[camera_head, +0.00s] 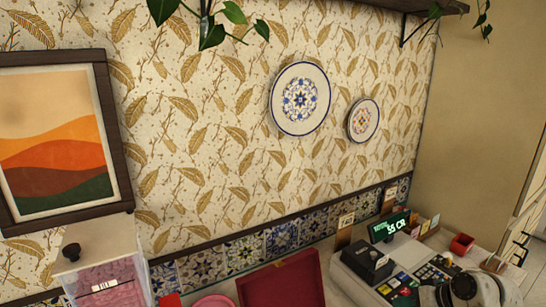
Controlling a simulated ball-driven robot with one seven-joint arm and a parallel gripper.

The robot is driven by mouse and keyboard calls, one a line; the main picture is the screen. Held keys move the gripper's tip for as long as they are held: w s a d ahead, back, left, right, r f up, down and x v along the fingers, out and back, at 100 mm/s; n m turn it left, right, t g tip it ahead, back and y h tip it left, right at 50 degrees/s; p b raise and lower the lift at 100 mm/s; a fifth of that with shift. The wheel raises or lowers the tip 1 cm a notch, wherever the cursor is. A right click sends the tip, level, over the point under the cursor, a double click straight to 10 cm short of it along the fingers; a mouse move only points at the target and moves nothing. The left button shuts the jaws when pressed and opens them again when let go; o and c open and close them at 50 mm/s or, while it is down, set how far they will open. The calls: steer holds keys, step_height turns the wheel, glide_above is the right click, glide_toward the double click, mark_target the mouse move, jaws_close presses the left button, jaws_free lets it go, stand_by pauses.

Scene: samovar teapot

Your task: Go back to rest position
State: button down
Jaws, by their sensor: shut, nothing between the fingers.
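My gripper does not show in the head view. A rounded white and grey shape (468,290) is cut off by the bottom edge at the lower right. I cannot tell whether it is part of my arm. No samovar or teapot can be made out.
A counter runs along the tiled wall. On it stand a clear container with a pink filling (108,283), a dark red open case (283,283), a cash register with a green display (389,227) and a small red box (461,245). Plates (300,98) and a framed picture (58,142) hang above.

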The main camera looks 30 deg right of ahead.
steer(key=s+a+f+n+g, duration=0.1)
steer(key=s+a+f+n, duration=0.15)
steer(key=a, duration=0.85)
steer(key=s+a+f+n+g, duration=0.1)
steer(key=s+a+f+g, duration=0.15)
steer(key=a, duration=0.85)
steer(key=s+a+n+h, duration=0.2)
steer(key=s+a, duration=0.1)
steer(key=s, duration=0.4)
steer(key=s+d+f+g+b, duration=0.1)
steer(key=s+f+g+b, duration=0.3)
steer(key=s+f, duration=0.6)
steer(key=shift+s+d+f+m+b, duration=0.25)
steer(key=shift+s+f+m+b, duration=0.1)
steer(key=shift+f+m+b, duration=0.1)
